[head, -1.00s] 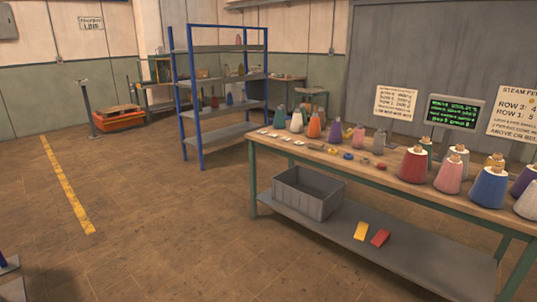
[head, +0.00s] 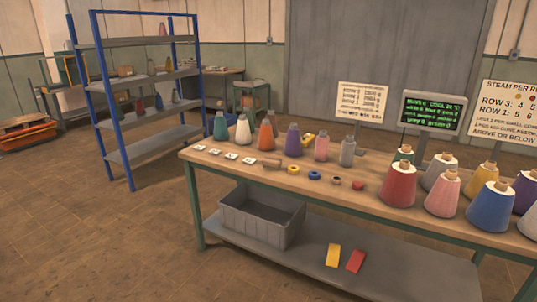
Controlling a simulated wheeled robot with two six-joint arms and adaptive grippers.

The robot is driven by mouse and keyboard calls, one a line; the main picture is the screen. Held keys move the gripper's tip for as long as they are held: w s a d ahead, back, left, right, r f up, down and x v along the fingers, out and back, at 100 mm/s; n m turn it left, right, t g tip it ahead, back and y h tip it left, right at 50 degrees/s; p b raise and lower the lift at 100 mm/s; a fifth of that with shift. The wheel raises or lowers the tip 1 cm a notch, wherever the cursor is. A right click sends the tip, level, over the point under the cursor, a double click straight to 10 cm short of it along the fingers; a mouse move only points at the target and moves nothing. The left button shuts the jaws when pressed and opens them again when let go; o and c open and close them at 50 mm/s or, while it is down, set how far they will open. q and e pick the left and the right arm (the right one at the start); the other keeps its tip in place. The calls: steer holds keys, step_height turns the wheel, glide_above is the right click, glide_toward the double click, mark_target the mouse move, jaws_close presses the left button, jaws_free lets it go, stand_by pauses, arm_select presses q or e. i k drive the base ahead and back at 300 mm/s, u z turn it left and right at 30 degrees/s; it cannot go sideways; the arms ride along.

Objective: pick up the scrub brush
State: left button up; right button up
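I cannot make out the scrub brush for certain. A small brown block-like item (head: 272,164) lies on the wooden workbench (head: 345,190), near its front edge and left of the yellow ring; it is too small to tell whether it is a brush. A yellow item (head: 308,139) lies farther back, partly hidden behind the purple cone. Neither of my grippers shows in the head view.
Several thread cones (head: 398,187) crowd the bench's right end; more stand along its back. White cards (head: 231,156) and small rings (head: 315,176) lie in front. A grey crate (head: 262,217) sits on the lower shelf. Floor at left is open, before a blue rack (head: 115,125).

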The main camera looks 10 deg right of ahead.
mark_target(267, 163)
steer(key=z, duration=0.1)
steer(key=i, duration=1.85)
steer(key=z, duration=0.1)
